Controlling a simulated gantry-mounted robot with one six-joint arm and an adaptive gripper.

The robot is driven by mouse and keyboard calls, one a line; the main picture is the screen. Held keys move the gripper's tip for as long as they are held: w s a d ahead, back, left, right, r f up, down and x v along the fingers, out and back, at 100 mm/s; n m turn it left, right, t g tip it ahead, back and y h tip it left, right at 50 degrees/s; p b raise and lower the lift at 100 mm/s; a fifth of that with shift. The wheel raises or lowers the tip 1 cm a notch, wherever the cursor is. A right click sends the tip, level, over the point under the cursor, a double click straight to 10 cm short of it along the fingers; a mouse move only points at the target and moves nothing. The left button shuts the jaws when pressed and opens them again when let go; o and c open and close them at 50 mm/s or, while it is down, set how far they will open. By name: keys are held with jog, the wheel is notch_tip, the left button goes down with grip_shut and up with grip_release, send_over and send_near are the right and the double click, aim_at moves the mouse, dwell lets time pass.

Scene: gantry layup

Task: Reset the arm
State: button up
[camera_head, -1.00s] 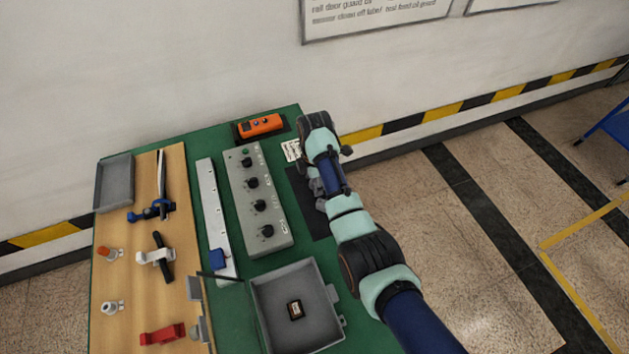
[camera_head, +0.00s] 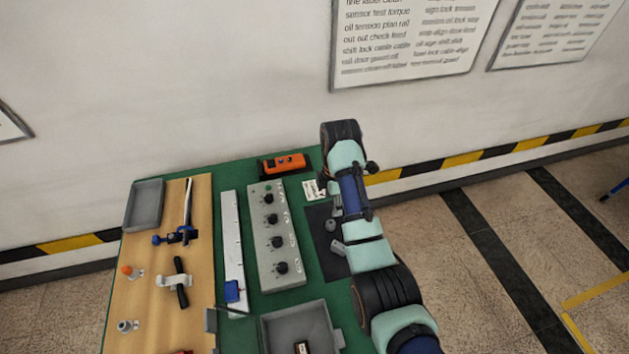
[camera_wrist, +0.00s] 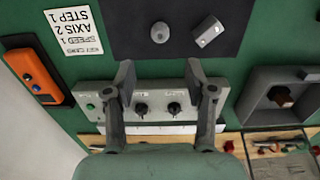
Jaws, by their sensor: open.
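Nothing is between the fingertips except the view down to the box.
A dark mat (camera_wrist: 125,25) holds a grey round piece (camera_wrist: 160,32) and a grey block (camera_wrist: 207,31). An orange device (camera_head: 284,163) and a label card (camera_head: 314,190) lie nearby. A grey open box (camera_head: 292,330) is in front; a wooden board (camera_head: 200,255) with tools is left.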

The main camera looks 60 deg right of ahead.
jog(key=shift+w, duration=0.1)
jog(key=w+a+r+m+t+h, duration=0.2)
jog(key=w+a+t, duration=0.1)
jog(key=w+a, duration=0.45)
jog(key=w+a+r+m+t+h, duration=0.1)
jog(key=w+a+r+t, duration=0.2)
jog(key=w+a, duration=0.4)
jog(key=w+a+r+m+t, duration=0.2)
jog(key=w+a+r+t, duration=0.3)
jog(key=a, duration=0.6)
jog(key=s+a+r+m+t+y, duration=0.2)
jog(key=a+r+t, duration=0.1)
jog(key=a+r, duration=0.5)
jog(key=s+a+r+m+t+y, duration=0.1)
jog(key=s+a+r+t, duration=0.15)
jog(key=a+r, duration=0.55)
jog(key=s+a+f+g, duration=0.2)
jog(key=s+f+g, duration=0.2)
jog(key=s+f, duration=0.75)
notch_tip(320, 180, up, 31)
jog(key=w+p, duration=0.1)
jog(key=p, duration=3.1)
jog(key=shift+w+m, duration=0.4)
